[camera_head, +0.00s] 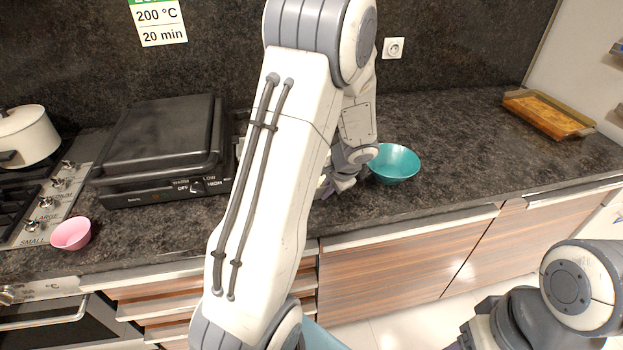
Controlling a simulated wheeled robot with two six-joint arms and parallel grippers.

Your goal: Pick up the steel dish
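I see no dish that is clearly steel; my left arm covers part of the counter. A teal bowl (395,164) stands upright on the dark counter, right of my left arm. My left gripper (328,188) points down at the counter near its front edge, left of the teal bowl and apart from its visible rim. The arm partly hides the fingers, and whether they are open or hold something does not show. My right arm is at the lower right, over the floor in front of the cabinets; its fingertips are not clearly visible.
A pink bowl (71,234) stands at the counter's left front. A black grill (163,150) and a white pot (26,136) on the stove are at the left. A wooden tray (548,114) lies at the far right. The counter between teal bowl and tray is clear.

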